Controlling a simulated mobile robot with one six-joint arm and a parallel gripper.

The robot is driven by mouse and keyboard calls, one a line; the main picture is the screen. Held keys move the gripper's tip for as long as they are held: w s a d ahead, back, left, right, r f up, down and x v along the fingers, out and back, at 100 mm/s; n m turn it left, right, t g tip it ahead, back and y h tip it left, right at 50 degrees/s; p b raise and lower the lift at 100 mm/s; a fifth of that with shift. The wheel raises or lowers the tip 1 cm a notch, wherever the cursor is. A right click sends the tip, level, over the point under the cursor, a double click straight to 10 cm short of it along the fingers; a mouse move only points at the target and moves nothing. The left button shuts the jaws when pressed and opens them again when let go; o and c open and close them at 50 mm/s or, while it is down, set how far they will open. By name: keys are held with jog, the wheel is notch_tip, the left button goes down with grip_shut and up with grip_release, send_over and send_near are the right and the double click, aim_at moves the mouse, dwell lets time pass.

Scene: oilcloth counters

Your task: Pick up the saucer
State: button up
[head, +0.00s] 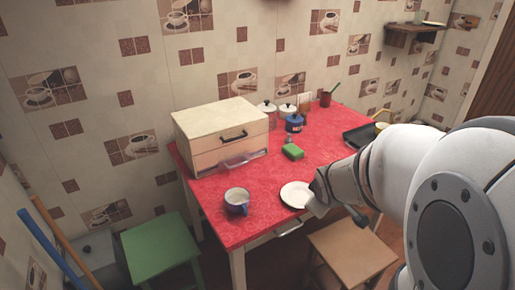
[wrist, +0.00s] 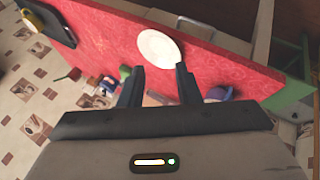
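The white saucer (head: 295,194) lies flat on the red table (head: 265,215) near its front edge. It also shows in the wrist view (wrist: 158,47), just beyond the fingertips and roughly between their lines. My gripper (wrist: 159,80) is open, its two dark fingers apart with nothing held between them. In the head view my arm reaches in from the right and its end is beside the saucer's right edge; the fingers are not clear there. I cannot tell the height of the fingertips above the table.
A blue and white mug (head: 237,201) stands left of the saucer. A wooden box (head: 222,140), a green sponge (head: 292,152), a blue pot (head: 295,123) and a dark pan (head: 360,135) stand farther back. Stools (head: 160,247) are at the table's front. The red surface around the saucer is clear.

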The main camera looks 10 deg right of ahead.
jog(key=w+d+f+n+t+y+b, duration=0.3)
jog(key=f+n, duration=0.4)
jog(key=f, duration=0.1)
jog(key=w+d+f+n+t+y+b, duration=0.2)
jog(key=w+f+n+t+y+b, duration=0.15)
jog(key=f+n, duration=0.45)
jog(key=w+a+f+m, duration=0.1)
jog(key=w+f, duration=0.2)
jog(key=w, duration=0.3)
jog(key=shift+w+h, duration=0.2)
jog(key=shift+h, duration=0.15)
jog(key=shift+g, duration=0.25)
grip_shut()
